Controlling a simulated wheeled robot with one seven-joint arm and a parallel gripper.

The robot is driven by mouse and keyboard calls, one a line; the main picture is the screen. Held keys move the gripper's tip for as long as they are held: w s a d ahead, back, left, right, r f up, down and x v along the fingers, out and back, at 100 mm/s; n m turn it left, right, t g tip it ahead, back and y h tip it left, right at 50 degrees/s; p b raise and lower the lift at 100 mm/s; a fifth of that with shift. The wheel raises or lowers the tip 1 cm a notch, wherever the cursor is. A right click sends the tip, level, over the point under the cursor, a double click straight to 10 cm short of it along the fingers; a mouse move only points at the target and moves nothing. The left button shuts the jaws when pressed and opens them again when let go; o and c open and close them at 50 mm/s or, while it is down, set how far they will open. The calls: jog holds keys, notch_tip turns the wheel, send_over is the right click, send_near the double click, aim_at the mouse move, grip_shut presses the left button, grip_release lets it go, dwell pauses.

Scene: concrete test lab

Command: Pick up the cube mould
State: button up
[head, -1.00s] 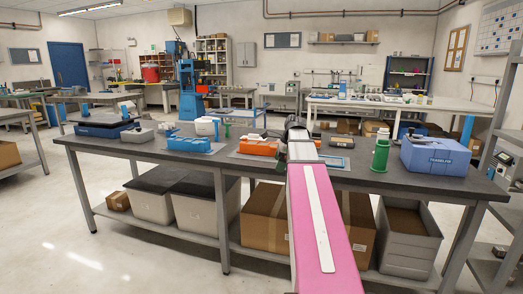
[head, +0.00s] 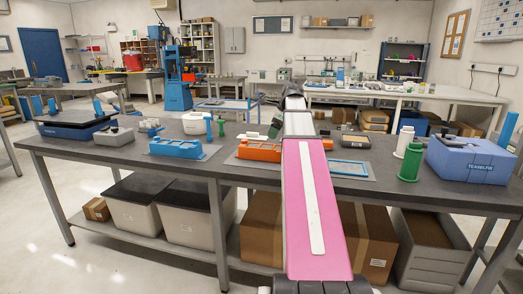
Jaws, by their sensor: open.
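A blue block-like mould (head: 176,147) with openings along its top lies on a grey mat at the left middle of the near bench. A long orange mould-like piece (head: 259,151) lies on the bench to its right, and my arm covers its right part. I cannot tell for sure which of these is the cube mould. My pink and white arm reaches forward over the bench, and its far end is dark grey. The jaws cannot be made out, hidden behind the arm links.
The bench (head: 130,152) also carries a blue box (head: 467,160), a green cylinder (head: 410,162), a white bottle (head: 404,142), a blue-framed tray (head: 350,168) and a black-topped blue device (head: 76,122). A tilted dark green item (head: 275,128) stands by my arm. Crates and cardboard boxes fill the lower shelf.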

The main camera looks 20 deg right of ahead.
aim_at(265, 150)
jog(key=shift+w+f, duration=0.1)
jog(key=shift+w, duration=0.15)
jog(key=shift+w+a+f, duration=0.1)
jog(key=shift+f, duration=0.1)
jog(key=x, duration=1)
jog(key=shift+a, duration=0.1)
grip_shut()
